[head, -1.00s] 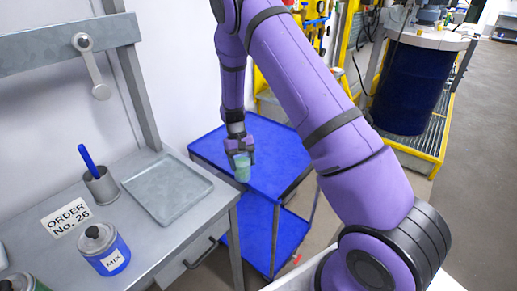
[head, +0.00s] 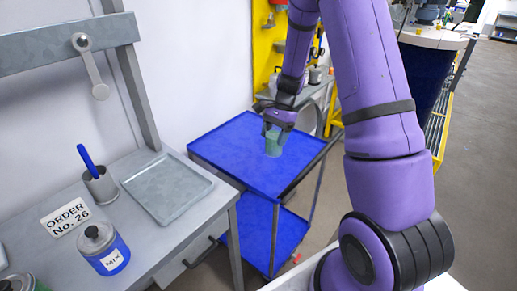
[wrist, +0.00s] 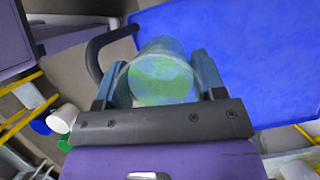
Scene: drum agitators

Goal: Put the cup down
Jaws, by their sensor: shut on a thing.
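The cup (head: 273,145) is small, clear and greenish. My gripper (head: 276,128) is shut on it from above, with a finger on either side. In the head view the cup appears over the blue top shelf of the cart (head: 225,150), near its right side. In the wrist view the cup (wrist: 160,75) sits between the fingers, showing green and bluish contents. The blue shelf (wrist: 250,50) fills the right of that view. I cannot tell whether the cup's base touches the shelf.
A grey workbench at left holds an empty metal tray (head: 167,188), a blue MIX can (head: 105,250), a pot with a blue-handled tool (head: 100,183) and an ORDER No. 26 card (head: 65,216). The cart's top is otherwise clear. A dark handle (wrist: 100,50) curves beside the cup.

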